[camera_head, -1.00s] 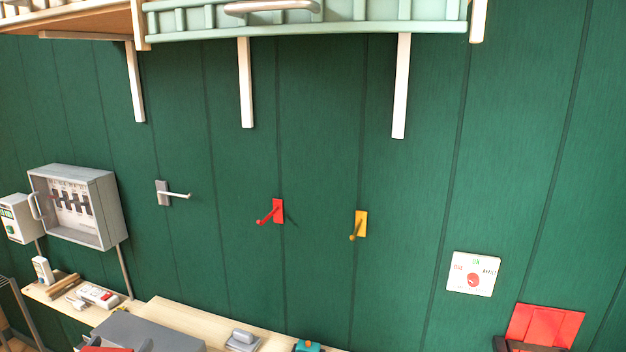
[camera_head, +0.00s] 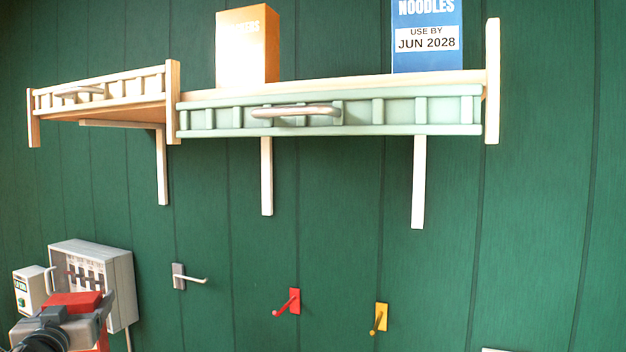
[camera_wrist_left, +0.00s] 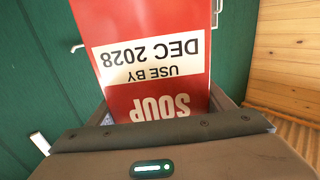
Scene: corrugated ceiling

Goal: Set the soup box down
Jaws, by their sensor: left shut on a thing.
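The soup box (camera_wrist_left: 120,20) is red, with a white "USE BY DEC 2028" label and the word "SOUP", upside down in the left wrist view. My left gripper (camera_wrist_left: 160,110) is shut on it, with a finger at each side. In the head view, the red box (camera_head: 72,300) shows at the lower left, partly hidden by my left gripper (camera_head: 75,318). They are in front of the wall, below the shelf's level. My right gripper is not in view.
A pale green railed shelf (camera_head: 350,112) with a grey handle carries an orange box (camera_head: 247,45) and a blue noodles box (camera_head: 428,60), with a gap between. A wooden railed shelf (camera_head: 100,90) adjoins at left. Below are wall hooks (camera_head: 294,300) and a grey switch box (camera_head: 120,270).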

